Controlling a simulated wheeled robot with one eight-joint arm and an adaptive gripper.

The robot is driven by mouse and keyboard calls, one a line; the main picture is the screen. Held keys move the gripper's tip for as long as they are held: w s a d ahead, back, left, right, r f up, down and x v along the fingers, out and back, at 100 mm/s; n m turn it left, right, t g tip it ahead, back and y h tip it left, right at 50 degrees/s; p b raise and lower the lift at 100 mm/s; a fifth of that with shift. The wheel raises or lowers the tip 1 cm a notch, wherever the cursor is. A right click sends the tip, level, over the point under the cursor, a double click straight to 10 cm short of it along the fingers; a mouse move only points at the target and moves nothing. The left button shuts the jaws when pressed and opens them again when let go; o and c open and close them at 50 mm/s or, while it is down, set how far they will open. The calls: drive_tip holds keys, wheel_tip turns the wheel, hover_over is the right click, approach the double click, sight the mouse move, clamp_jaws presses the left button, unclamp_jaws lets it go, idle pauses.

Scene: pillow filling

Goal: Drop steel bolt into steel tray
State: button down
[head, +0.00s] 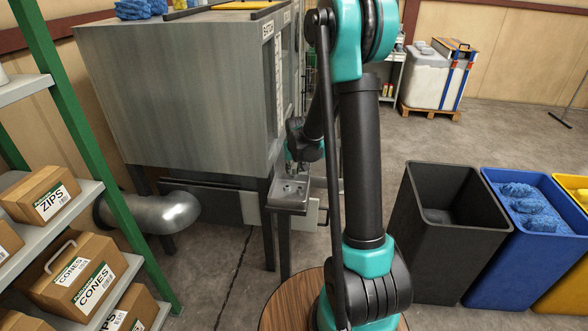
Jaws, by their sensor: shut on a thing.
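A small steel tray (290,196) sticks out from the front of the big metal machine, left of my arm. A few small dark marks or items show inside it, too small to tell apart. My gripper (306,158) is above the tray's back part, pointing down and partly hidden by my own arm links. It is shut on the steel bolt, but the bolt itself is too small and too covered to make out.
The grey machine (175,95) stands behind the tray. A green shelf rack with boxes (72,275) is at left. A black bin (437,235) and a blue bin (530,240) stand at right.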

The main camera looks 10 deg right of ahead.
drive_tip(key=c, duration=1.3)
unclamp_jaws()
drive_tip(key=shift+o, duration=0.2)
drive_tip(key=shift+r, duration=0.1)
drive_tip(key=v, duration=1.1)
drive_tip(key=shift+s+r, duration=0.25)
drive_tip(key=shift+r, duration=0.1)
drive_tip(key=s+d+f, duration=0.2)
drive_tip(key=s+f, duration=0.1)
drive_tip(key=s, duration=1)
drive_tip(key=s+d+f, duration=0.2)
drive_tip(key=s+f, duration=0.1)
drive_tip(key=s, duration=1)
drive_tip(key=shift+f, duration=0.4)
